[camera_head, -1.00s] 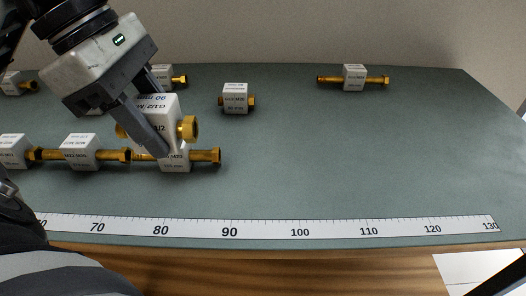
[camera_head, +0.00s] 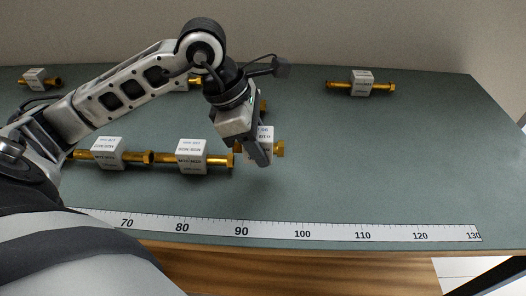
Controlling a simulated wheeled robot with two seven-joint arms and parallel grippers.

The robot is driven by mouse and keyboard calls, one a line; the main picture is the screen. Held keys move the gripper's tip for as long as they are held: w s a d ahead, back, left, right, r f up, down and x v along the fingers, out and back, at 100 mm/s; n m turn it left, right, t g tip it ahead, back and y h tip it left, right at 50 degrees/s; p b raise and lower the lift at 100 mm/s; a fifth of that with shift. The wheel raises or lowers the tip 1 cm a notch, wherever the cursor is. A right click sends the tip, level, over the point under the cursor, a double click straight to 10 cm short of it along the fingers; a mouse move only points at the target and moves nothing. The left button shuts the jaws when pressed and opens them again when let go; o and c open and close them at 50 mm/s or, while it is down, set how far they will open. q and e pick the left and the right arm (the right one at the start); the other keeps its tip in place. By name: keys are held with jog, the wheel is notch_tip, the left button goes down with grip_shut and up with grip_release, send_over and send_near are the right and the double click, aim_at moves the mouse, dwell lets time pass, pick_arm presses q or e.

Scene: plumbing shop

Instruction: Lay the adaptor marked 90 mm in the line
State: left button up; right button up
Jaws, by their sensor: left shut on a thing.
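My left gripper (camera_head: 256,155) is shut on a white block adaptor (camera_head: 267,134) with brass ends. It holds the adaptor low, just right of the row's right end, with the brass end (camera_head: 280,149) pointing right. The finger hides part of the block, and its marking is too small to read now. The row along the ruler includes a white block adaptor (camera_head: 107,153) and a second one (camera_head: 191,156), joined by brass ends. I cannot tell whether the held adaptor touches the row or the table. My right gripper is not in view.
A ruler strip (camera_head: 301,233) runs along the table's front edge. Another adaptor (camera_head: 362,83) lies at the back right, and one (camera_head: 36,79) at the back left. My left arm partly hides others behind. The green table (camera_head: 390,160) is clear on the right.

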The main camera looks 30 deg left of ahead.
pick_arm(q)
jog(key=f, duration=0.4)
jog(key=shift+w+d, duration=0.15)
jog(key=shift+w, duration=0.25)
jog(key=shift+f, duration=0.35)
jog(key=o, duration=1)
jog(key=shift+r, duration=0.1)
jog(key=shift+o, duration=0.2)
